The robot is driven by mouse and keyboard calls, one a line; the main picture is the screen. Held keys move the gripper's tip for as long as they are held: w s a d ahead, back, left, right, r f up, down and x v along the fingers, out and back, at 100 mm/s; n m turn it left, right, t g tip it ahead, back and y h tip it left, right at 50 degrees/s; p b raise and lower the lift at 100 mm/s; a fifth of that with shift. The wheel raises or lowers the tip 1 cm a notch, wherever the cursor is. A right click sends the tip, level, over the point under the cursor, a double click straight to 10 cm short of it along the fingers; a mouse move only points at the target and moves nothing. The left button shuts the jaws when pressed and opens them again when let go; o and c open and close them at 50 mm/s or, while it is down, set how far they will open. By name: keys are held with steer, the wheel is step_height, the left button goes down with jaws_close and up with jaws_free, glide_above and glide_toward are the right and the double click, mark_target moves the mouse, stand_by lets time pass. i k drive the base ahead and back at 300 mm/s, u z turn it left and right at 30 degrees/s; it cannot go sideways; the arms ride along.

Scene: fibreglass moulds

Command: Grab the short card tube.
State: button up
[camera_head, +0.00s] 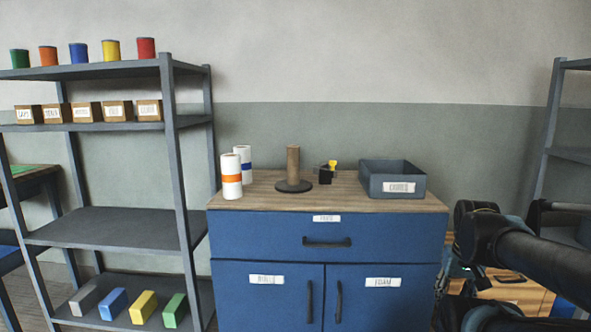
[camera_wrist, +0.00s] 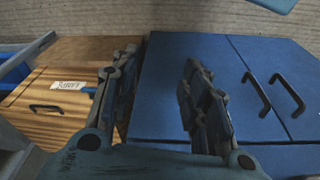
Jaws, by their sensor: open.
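A short brown card tube (camera_head: 293,163) stands upright on a dark round base (camera_head: 294,186) on the wooden top of the blue cabinet. Whether a peg runs inside the tube cannot be seen. My gripper (camera_wrist: 160,72) is open and empty in the wrist view, its two fingers apart in front of the blue cabinet. The tube is not in the wrist view. In the head view my arm is at the lower right, beside the cabinet, well to the right of the tube and lower than it.
Two white rolls, one with an orange band (camera_head: 231,177) and one with a blue band (camera_head: 243,157), stand left of the tube. A small black holder with a yellow part (camera_head: 327,172) and a grey bin (camera_head: 393,181) stand right. A grey shelf unit (camera_head: 112,127) is at left.

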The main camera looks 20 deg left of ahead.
mark_target(293, 151)
steer(key=z, duration=0.75)
steer(key=k, duration=1.05)
steer(key=u, duration=0.65)
steer(key=i, duration=1.05)
